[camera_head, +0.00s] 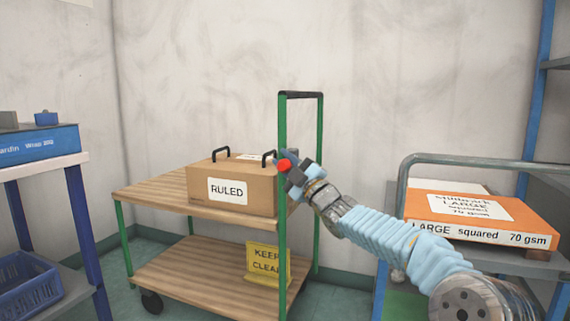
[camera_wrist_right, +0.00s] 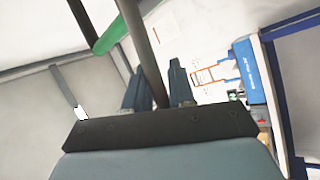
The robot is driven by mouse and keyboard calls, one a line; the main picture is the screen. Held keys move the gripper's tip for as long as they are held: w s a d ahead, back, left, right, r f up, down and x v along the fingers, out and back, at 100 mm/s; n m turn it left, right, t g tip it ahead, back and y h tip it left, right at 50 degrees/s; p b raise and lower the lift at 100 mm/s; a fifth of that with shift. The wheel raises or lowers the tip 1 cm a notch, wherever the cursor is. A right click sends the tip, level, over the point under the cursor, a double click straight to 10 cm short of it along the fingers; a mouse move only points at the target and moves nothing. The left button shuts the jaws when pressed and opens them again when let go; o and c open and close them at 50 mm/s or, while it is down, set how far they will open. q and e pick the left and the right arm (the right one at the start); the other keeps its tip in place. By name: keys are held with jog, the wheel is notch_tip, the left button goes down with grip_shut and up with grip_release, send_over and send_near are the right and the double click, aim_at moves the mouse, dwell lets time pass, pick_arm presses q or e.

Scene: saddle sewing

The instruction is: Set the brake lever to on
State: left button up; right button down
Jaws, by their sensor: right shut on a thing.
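The brake lever shows as a red knob (camera_head: 284,165) beside the green post of the wooden trolley (camera_head: 150,192). My right gripper (camera_head: 292,172) is at the knob, on the right side of the post, and is shut on the lever. In the right wrist view a dark rod (camera_wrist_right: 147,55) runs between the two fingers of my gripper (camera_wrist_right: 158,85); the red knob is not visible there. The lever's on and off marks cannot be seen. My left gripper is not in view.
A box marked RULED (camera_head: 228,190) stands on the trolley's upper shelf. A yellow KEEP CLEAR sign (camera_head: 268,263) is on the lower shelf. An orange paper box (camera_head: 480,217) lies on a cart at right. A blue crate (camera_head: 25,282) is at left.

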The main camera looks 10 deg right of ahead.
jog(key=shift+s+a+f, duration=0.15)
jog(key=shift+a+f, duration=0.2)
jog(key=shift+a, duration=0.25)
jog(key=c, duration=1.1)
grip_release()
jog(key=shift+s+r, duration=0.1)
jog(key=shift+r, duration=0.05)
jog(key=shift+d, duration=0.1)
jog(key=shift+d, duration=0.1)
jog(key=shift+s+d, duration=0.15)
jog(key=b+v, duration=0.1)
jog(key=v, duration=1.2)
jog(key=shift+s+b, duration=0.1)
jog(key=shift+b, duration=0.25)
jog(key=shift+f, duration=0.2)
